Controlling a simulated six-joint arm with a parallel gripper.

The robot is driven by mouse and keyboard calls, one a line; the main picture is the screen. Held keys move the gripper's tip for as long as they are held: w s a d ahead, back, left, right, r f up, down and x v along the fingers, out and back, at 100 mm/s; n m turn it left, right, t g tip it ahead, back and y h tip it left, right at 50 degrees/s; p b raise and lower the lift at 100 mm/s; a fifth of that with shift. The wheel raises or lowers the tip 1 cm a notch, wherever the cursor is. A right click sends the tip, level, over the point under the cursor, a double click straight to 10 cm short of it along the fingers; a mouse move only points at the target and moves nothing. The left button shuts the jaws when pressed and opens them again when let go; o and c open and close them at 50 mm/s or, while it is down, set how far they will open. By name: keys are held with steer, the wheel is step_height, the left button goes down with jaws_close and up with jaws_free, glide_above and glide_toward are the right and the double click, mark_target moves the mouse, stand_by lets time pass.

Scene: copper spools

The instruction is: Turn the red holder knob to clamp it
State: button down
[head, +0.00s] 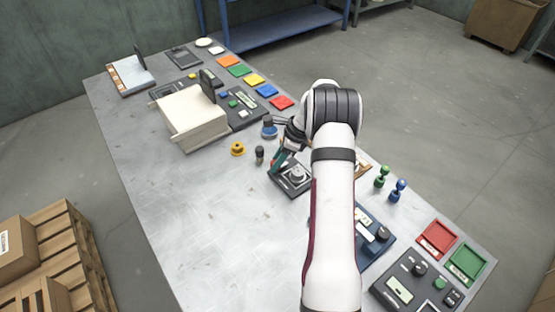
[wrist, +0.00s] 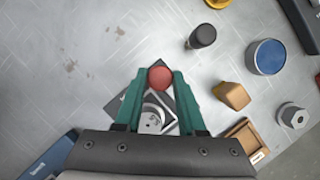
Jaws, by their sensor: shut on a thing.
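The red holder knob (wrist: 160,77) is a round red ball at the far end of the dark holder in the wrist view. It sits between the tips of my gripper's (wrist: 160,72) two green fingers, which are shut on it. The dark holder base (wrist: 116,104) lies on the metal table under the fingers and carries a silver round part (wrist: 152,118). In the head view my gripper (head: 276,169) is low over the left side of the holder (head: 297,188), and the knob is hidden there.
A dark cylinder (wrist: 203,36), a blue-topped round container (wrist: 269,57), a tan block (wrist: 232,95) and a hex part (wrist: 293,115) stand to the right in the wrist view. A yellow spool (head: 238,148) is nearby. The table (head: 190,220) left of the holder is clear.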

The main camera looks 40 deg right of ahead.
steer(key=shift+m, duration=0.3)
steer(key=m+h, duration=0.1)
steer(key=m, duration=0.2)
steer(key=shift+s+a+t, duration=0.1)
steer(key=shift+t, duration=0.3)
steer(key=shift+a+m+h, duration=0.1)
steer(key=shift+m+h, duration=0.8)
steer(key=shift+m, duration=1.2)
steer(key=shift+t, duration=0.3)
steer(key=c, duration=0.5)
jaws_free()
